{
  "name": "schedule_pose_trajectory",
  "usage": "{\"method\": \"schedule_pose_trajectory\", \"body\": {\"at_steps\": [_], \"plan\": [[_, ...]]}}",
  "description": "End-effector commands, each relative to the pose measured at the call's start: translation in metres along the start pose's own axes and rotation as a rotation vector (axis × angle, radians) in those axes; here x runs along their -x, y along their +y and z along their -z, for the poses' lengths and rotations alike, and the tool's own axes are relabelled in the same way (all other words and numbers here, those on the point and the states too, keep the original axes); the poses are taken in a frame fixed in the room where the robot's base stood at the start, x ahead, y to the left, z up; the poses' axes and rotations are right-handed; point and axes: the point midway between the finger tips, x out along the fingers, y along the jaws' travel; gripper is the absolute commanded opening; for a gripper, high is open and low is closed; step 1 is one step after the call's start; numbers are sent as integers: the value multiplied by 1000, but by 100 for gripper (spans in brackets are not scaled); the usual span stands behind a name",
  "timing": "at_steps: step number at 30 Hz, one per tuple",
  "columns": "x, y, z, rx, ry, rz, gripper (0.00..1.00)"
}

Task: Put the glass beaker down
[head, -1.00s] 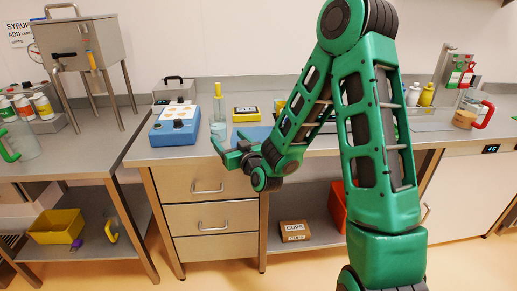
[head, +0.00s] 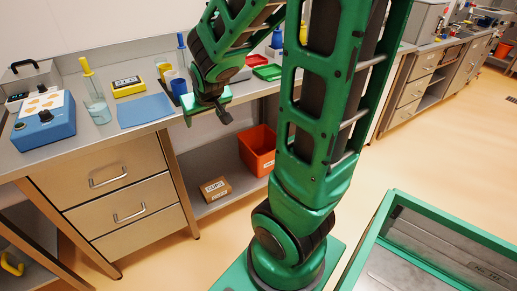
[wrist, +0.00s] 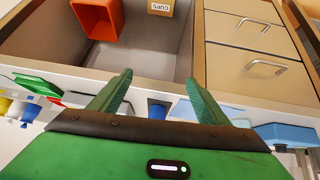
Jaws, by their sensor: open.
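The glass beaker (head: 97,108) appears to be the clear vessel with pale contents and a yellow-topped tool in it. It stands upright on the steel counter (head: 93,145), between a blue device and a blue mat. My gripper (head: 215,112) is at the counter's front edge, to the right of the beaker and well apart from it. In the wrist view my gripper (wrist: 160,78) has its two green fingers spread with nothing between them. I cannot make out the beaker in the wrist view.
The blue device (head: 45,122) and blue mat (head: 145,111) flank the beaker. A yellow box (head: 128,87) and blue cup (head: 179,86) stand behind. Below are an orange bin (head: 257,150) and a cardboard box (head: 215,188). A green-rimmed tray (head: 385,215) is at lower right.

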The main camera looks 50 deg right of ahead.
Motion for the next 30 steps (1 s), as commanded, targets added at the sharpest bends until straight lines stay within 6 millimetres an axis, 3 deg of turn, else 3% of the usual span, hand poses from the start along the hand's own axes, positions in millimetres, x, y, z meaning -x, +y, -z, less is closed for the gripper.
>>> {"method": "schedule_pose_trajectory", "body": {"at_steps": [6,12,15,20,30], "plan": [[66,45,-80,-96,-292,-28,70],[127,61,-148,-168,-528,-11,70],[148,62,-170,-188,-604,2,70],[164,63,-184,-203,-660,12,70],[165,63,-185,-203,-664,12,70]]}}
